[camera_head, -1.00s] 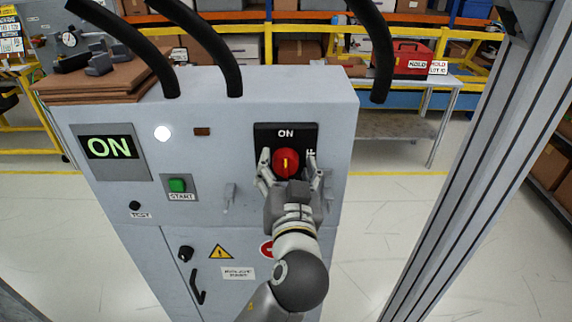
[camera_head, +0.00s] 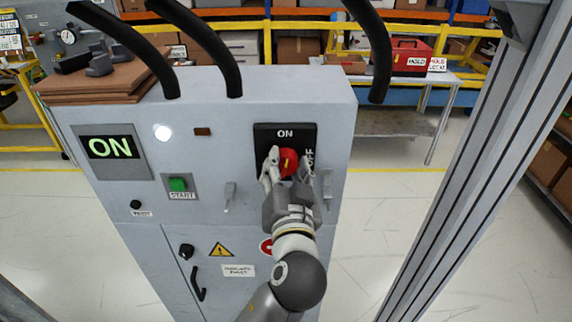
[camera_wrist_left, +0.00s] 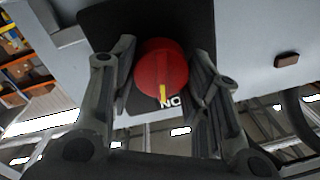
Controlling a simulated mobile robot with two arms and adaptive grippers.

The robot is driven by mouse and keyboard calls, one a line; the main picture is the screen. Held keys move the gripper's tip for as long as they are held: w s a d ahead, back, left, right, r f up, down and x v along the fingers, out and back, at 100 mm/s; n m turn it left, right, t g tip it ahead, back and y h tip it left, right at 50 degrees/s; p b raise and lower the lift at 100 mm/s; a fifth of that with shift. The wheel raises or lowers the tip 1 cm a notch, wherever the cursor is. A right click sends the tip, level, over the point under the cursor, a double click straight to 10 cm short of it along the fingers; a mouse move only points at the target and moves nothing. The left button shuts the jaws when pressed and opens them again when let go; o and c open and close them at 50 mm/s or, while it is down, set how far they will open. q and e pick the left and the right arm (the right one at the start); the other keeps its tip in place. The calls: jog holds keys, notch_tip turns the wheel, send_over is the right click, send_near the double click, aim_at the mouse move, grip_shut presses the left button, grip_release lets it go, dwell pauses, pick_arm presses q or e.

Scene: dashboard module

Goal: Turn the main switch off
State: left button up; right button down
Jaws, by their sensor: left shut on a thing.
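The main switch is a red round knob (camera_head: 288,160) with a yellow mark, on a black plate (camera_head: 265,133) on the grey cabinet's front. The plate reads ON at the top and OFF at the right. The yellow mark points toward ON, and it also shows beside that label in the left wrist view, on the red knob (camera_wrist_left: 161,70). My left gripper (camera_head: 289,168) is shut on the knob, with one finger on each side. The fingers partly hide the plate's lower part. My right gripper is not in view.
The display (camera_head: 110,147) reads ON, and a white lamp (camera_head: 163,133) beside it is lit. A green START button (camera_head: 178,185) sits below. Small grey brackets flank the switch. Black cables (camera_head: 222,65) rise from the cabinet top. A metal post (camera_head: 455,160) stands at the right.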

pick_arm(q)
jog(key=m+p, duration=0.2)
jog(key=m, duration=0.2)
jog(key=shift+r+m+p, duration=0.15)
jog(key=shift+m+p, duration=0.15)
jog(key=shift+m, duration=0.1)
jog(key=m+p, duration=0.2)
jog(key=m, duration=0.1)
jog(key=shift+m+h, duration=0.3)
jog(key=shift+m, duration=0.1)
jog(key=m+p, duration=0.4)
jog(key=m, duration=0.1)
jog(key=shift+t, duration=0.3)
jog(key=shift+f+m+h+p, duration=0.15)
jog(key=shift+m+p, duration=0.2)
jog(key=shift+m, duration=0.35)
jog(key=shift+f+m+h+p, duration=0.15)
jog(key=shift+m+p, duration=0.15)
jog(key=shift+m, duration=0.4)
jog(key=shift+a, duration=0.1)
jog(key=o, duration=1)
jog(key=shift+o, duration=0.2)
jog(key=s, duration=1.2)
jog(key=shift+f, duration=0.4)
